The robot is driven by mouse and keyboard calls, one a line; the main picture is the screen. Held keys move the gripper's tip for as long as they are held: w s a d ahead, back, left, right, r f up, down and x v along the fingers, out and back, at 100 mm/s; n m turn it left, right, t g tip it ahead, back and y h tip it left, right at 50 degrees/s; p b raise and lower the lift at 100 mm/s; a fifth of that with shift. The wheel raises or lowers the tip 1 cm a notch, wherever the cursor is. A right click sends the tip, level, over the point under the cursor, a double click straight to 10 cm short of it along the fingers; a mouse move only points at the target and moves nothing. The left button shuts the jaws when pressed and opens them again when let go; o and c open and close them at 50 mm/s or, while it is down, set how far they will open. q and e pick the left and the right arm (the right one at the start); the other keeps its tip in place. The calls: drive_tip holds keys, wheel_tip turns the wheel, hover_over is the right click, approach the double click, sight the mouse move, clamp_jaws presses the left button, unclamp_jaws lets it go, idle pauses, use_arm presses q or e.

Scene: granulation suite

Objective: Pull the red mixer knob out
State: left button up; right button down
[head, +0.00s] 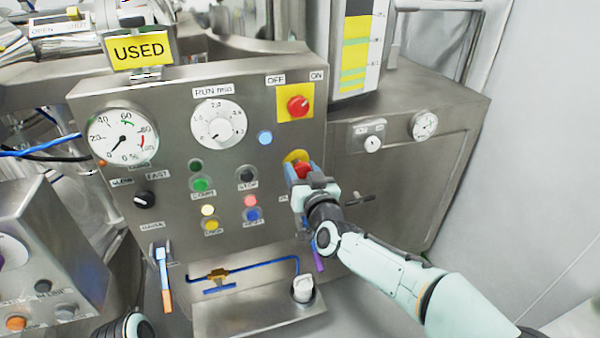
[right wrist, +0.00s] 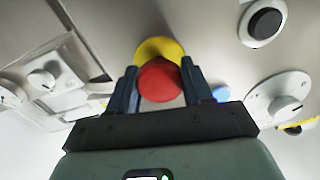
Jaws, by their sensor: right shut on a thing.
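The red mixer knob (head: 301,170) sits on a yellow round plate (head: 296,156) at the right side of the steel control panel. My right gripper (head: 300,172) is at the knob, with a finger on either side of it. In the right wrist view the red knob (right wrist: 160,82) shows between the two dark fingers (right wrist: 160,88), in front of the yellow plate (right wrist: 159,50). The gripper is shut on the knob. The gripper hides part of the knob in the head view.
Above the knob is a red rotary switch (head: 298,104) on a yellow square. A blue button (head: 265,138) and a RUN min dial (head: 218,124) lie to its left. A small shelf (head: 250,318) with a white-capped item (head: 303,288) juts out below.

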use_arm(q)
drive_tip(key=shift+f, duration=0.1)
use_arm(e)
drive_tip(key=shift+f, duration=0.15)
drive_tip(key=shift+c, duration=2.3)
unclamp_jaws()
drive_tip(key=shift+s, duration=0.25)
use_arm(q)
drive_tip(key=shift+s, duration=0.1)
use_arm(e)
drive_tip(key=shift+d, duration=0.1)
drive_tip(key=shift+s+d, duration=0.1)
drive_tip(key=shift+s, duration=0.25)
use_arm(q)
drive_tip(key=f+b, duration=0.1)
drive_tip(key=s+f+b, duration=0.1)
drive_tip(key=shift+f, duration=0.3)
use_arm(e)
drive_tip(key=v, duration=1.2)
drive_tip(key=shift+s, duration=0.3)
drive_tip(key=shift+d, duration=0.1)
